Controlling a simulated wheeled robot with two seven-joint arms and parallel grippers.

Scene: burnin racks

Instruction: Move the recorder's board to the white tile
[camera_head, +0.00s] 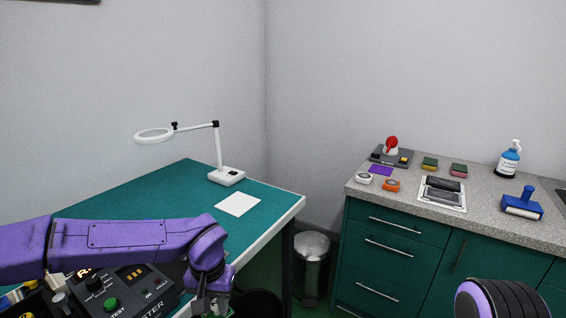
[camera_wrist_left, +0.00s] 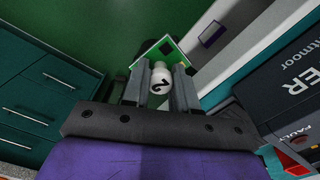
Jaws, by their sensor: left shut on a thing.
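The white tile (camera_head: 237,204) lies flat and bare on the green bench top, below the magnifier lamp. My left gripper (camera_head: 210,306) is low at the bench's front side, cut by the bottom edge in the head view. In the left wrist view, my left gripper (camera_wrist_left: 160,72) is shut on a white round piece marked 2 (camera_wrist_left: 160,81). A green board (camera_wrist_left: 158,51) with a light edge shows just beyond the fingertips, apparently joined to that piece. My right gripper is out of view.
A dark tester box (camera_head: 112,290) with knobs and a green button stands on the bench beneath my left arm. The magnifier lamp (camera_head: 226,176) stands behind the tile. A bin (camera_head: 312,260) is right of the bench. A counter (camera_head: 480,200) holds several small items.

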